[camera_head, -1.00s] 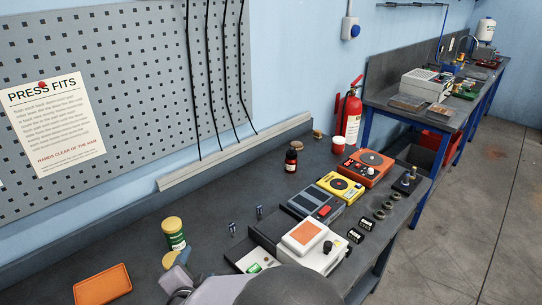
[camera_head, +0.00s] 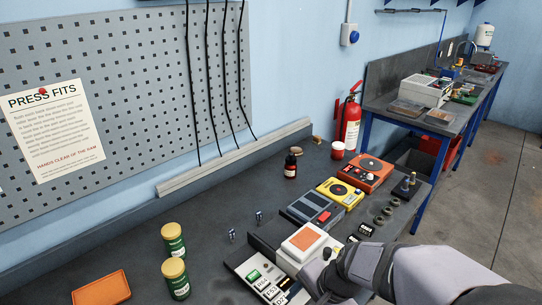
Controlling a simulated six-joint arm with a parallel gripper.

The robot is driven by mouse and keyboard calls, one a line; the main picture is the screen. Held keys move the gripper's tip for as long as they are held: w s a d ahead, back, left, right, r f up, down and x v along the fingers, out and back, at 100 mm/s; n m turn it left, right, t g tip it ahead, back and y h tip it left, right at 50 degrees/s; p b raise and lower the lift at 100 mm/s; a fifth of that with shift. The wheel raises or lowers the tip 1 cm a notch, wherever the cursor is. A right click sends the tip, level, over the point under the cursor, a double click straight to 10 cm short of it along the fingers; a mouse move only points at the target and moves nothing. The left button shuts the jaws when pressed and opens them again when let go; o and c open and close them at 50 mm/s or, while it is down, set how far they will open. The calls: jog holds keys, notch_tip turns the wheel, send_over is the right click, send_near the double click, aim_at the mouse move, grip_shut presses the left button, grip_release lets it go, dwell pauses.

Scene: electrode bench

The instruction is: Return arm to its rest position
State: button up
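My arm reaches in from the lower right. My gripper (camera_head: 316,278) is over the front of the bench, in front of the white device with the orange top (camera_head: 304,240), and hides part of it. Its fingertips do not show clearly, so I cannot tell whether it is open or shut, or whether it holds anything.
On the bench stand two green jars with yellow lids (camera_head: 173,239) (camera_head: 176,279), an orange tray (camera_head: 101,289), two small metal cylinders (camera_head: 231,234), a labelled panel (camera_head: 262,279), a grey device (camera_head: 315,209), a yellow device (camera_head: 340,192), an orange device (camera_head: 366,172) and a brown bottle (camera_head: 290,165).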

jog(key=s+d+f+n+g+h+b, duration=0.1)
jog(key=s+d+f+n+g+h, duration=0.1)
jog(key=s+d+n, duration=0.4)
jog(key=s+f+n+h, duration=0.1)
jog(key=s+n, duration=0.1)
jog(key=n, duration=0.2)
jog(key=shift+s+d+f+b, duration=0.3)
jog(key=shift+s+d, duration=0.05)
jog(key=shift+d, duration=0.05)
